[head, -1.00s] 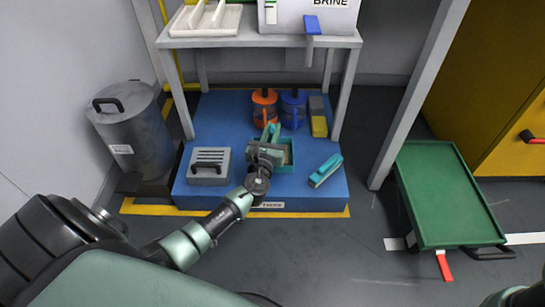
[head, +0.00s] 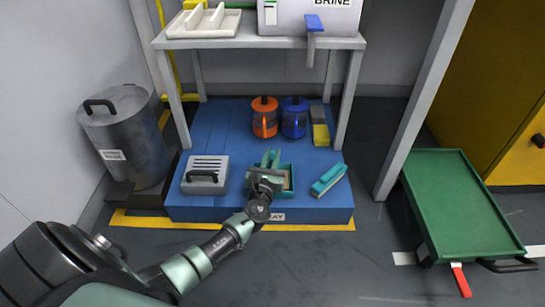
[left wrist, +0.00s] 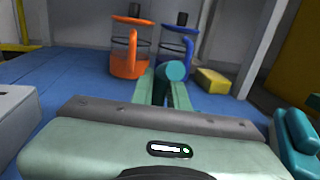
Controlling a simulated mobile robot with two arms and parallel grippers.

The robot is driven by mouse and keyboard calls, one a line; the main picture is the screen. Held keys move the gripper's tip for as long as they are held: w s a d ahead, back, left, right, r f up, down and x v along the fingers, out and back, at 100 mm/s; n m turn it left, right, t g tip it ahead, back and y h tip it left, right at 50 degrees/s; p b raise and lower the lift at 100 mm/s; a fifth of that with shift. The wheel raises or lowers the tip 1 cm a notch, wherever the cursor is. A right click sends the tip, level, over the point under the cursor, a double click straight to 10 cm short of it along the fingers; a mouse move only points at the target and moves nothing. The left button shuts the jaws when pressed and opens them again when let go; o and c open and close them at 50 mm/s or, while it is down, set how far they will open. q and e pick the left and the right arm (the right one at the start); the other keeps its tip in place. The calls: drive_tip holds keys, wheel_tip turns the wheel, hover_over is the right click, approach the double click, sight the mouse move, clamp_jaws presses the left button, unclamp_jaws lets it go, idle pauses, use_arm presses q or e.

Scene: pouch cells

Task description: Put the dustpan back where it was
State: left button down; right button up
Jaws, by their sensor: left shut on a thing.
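The dustpan (head: 289,192) is a teal tray with a tan inside, over the front part of the blue platform. My left gripper (head: 270,160) partly covers it in the head view. In the left wrist view the round teal end of its handle (left wrist: 176,71) stands between the fingers of my left gripper (left wrist: 163,90), which is shut on it. I cannot tell whether the dustpan touches the platform. My right gripper is not in view.
The blue platform (head: 235,125) also holds a grey box (head: 206,175), an orange pot (head: 264,120), a blue pot (head: 294,120), a yellow block (head: 321,135) and a teal brush-like thing (head: 328,180) close at right. A table (head: 260,43) stands over its back.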

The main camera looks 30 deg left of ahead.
use_arm(q)
drive_tip(key=c, duration=1.4)
unclamp_jaws()
drive_tip(key=shift+f, duration=0.1)
drive_tip(key=shift+r, duration=0.2)
drive_tip(key=p+v, duration=0.5)
drive_tip(key=v, duration=0.5)
drive_tip(key=shift+s+d+r, duration=0.1)
drive_tip(key=shift+s, duration=0.15)
drive_tip(key=shift+v, duration=0.75)
